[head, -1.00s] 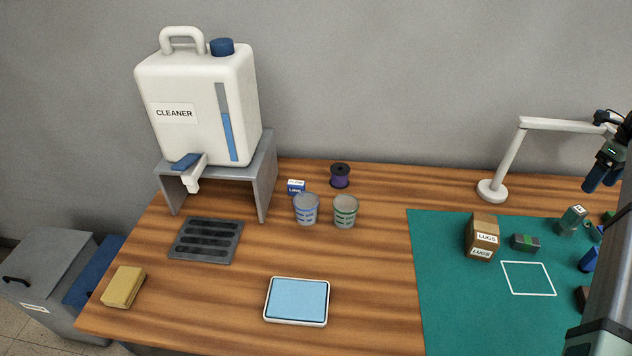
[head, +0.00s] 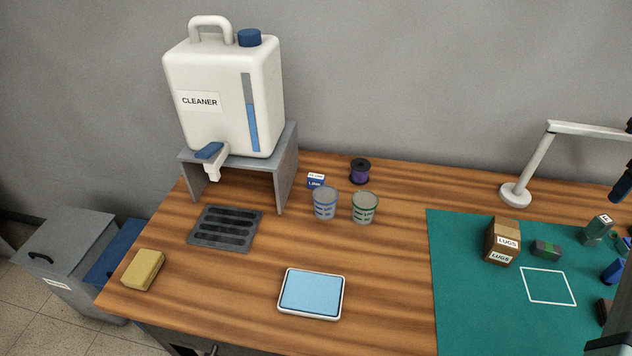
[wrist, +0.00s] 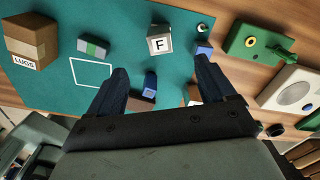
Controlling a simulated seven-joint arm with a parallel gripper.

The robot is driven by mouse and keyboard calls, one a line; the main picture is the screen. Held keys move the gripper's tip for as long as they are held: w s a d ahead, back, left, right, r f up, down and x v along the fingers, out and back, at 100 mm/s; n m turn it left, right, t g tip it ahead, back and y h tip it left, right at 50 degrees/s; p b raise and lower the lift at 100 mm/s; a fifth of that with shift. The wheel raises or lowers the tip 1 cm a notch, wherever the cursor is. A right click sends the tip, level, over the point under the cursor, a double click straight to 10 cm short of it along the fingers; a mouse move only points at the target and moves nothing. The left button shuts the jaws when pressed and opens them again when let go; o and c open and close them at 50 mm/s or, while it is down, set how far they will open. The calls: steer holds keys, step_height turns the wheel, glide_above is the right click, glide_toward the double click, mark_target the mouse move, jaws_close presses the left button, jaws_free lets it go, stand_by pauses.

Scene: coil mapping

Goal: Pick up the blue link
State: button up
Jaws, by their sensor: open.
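A small blue block (wrist: 150,83), which looks like the blue link, lies on the green mat. In the wrist view it shows between my fingers. It also shows in the head view (head: 613,270) near the right edge. My gripper (wrist: 162,68) is open and empty above the mat, with its two dark fingers apart on either side of the block in the picture. A second blue piece (wrist: 203,48) lies beyond the right fingertip. In the head view only part of my gripper shows at the right edge.
The green mat (head: 470,320) holds a LUGS box (head: 503,242), a grey-green block (head: 547,250), a box marked F (wrist: 159,40) and a white outlined square. Dark and brown items lie close to the fingers. A green device (wrist: 255,42) stands right. A lamp (head: 515,195) stands behind the mat.

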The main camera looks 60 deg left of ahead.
step_height(320, 180, up, 11)
steer(key=s+a+n, duration=0.3)
steer(key=a+n, duration=0.1)
steer(key=a, duration=0.6)
steer(key=s+a+n, duration=0.4)
steer(key=a, duration=0.5)
steer(key=n, duration=2.3)
glide_above(316, 176)
step_height(316, 176, down, 12)
step_height(316, 176, down, 14)
steer(key=shift+f, duration=0.25)
steer(key=c, duration=1.1)
